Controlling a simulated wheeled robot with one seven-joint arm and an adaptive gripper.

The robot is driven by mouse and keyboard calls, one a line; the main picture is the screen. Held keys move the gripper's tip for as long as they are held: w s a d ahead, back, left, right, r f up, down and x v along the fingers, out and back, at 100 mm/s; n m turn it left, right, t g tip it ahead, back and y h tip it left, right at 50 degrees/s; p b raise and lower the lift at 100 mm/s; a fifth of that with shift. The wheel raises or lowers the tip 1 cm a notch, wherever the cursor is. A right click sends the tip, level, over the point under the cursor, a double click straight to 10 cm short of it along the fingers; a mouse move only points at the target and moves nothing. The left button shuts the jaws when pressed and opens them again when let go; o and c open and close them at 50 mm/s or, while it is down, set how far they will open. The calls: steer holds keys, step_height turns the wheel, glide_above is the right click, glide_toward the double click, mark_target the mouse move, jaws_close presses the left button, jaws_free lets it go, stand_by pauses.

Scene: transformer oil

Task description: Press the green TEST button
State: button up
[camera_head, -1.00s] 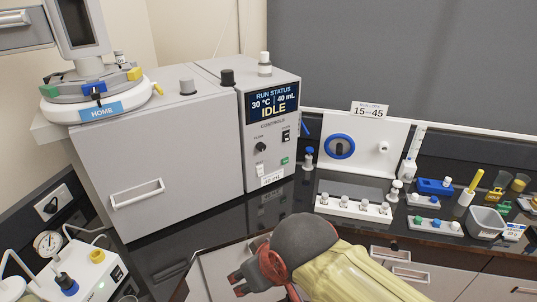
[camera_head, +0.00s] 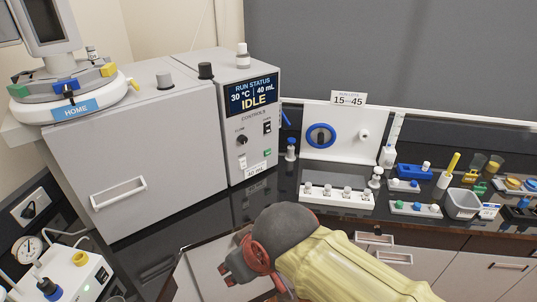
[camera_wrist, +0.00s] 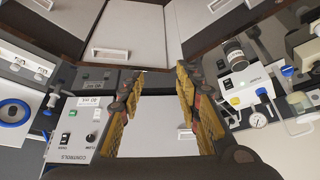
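The small green button (camera_head: 267,153) is low on the right side of the control panel (camera_head: 252,118), under a black switch (camera_head: 267,127) and right of a black knob (camera_head: 242,139). The panel appears upside down at the left of the wrist view, with the green button (camera_wrist: 72,112) small there. Its lettering is too small to read. My gripper (camera_head: 232,266) is in front of and below the panel in the head view, apart from it. In the wrist view its two yellow-padded fingers (camera_wrist: 164,100) are spread with nothing between them.
The grey cabinet (camera_head: 140,150) stands left of the panel. A white board with a blue ring (camera_head: 321,136) stands to the right. A white rack (camera_head: 337,199) and several small containers line the dark counter. A device with a gauge (camera_head: 27,247) is at lower left.

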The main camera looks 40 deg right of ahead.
jaws_close()
stand_by(1.5)
